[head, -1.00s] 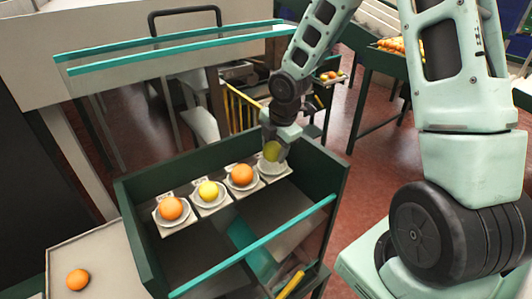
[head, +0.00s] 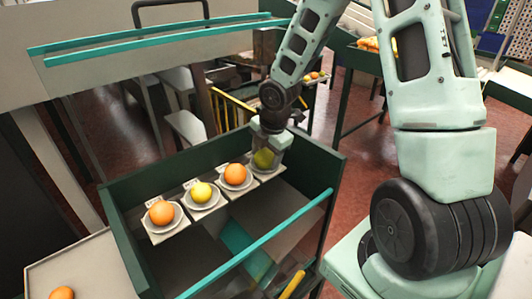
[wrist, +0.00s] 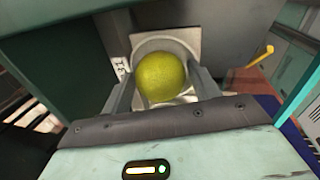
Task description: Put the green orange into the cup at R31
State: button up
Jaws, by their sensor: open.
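The green orange (head: 264,158) sits in the rightmost cup of the row, on a pale square plate (head: 270,174). In the wrist view the green orange (wrist: 162,76) rests within the round grey cup (wrist: 165,45). My gripper (head: 268,150) is over this cup, pointing down. In the wrist view, my gripper's fingers (wrist: 163,88) stand apart on both sides of the fruit. A label (wrist: 121,68) beside the cup is too small to read. The fingers partly hide the cup's sides.
Three more cups to the left hold an orange (head: 235,174), a yellow fruit (head: 201,192) and another orange (head: 161,212). A dark green bin wall (head: 118,225) encloses the row. A teal bar (head: 262,243) crosses its front. Another orange (head: 62,293) lies on the side table.

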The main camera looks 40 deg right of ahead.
jog(key=p+v, duration=0.3)
jog(key=v, duration=0.9)
jog(key=s+a+r+m+g, duration=0.1)
jog(key=s+a+m, duration=0.25)
jog(key=a, duration=0.45)
jog(key=s+a+m, duration=0.2)
jog(key=s+a, duration=0.3)
jog(key=a, duration=0.3)
jog(key=s+a+r+m+g, duration=0.1)
jog(key=s+a+m, duration=0.5)
jog(key=s+a, duration=0.3)
jog(key=s, duration=0.4)
jog(key=shift+r+g, duration=0.3)
jog(key=shift+r, duration=0.05)
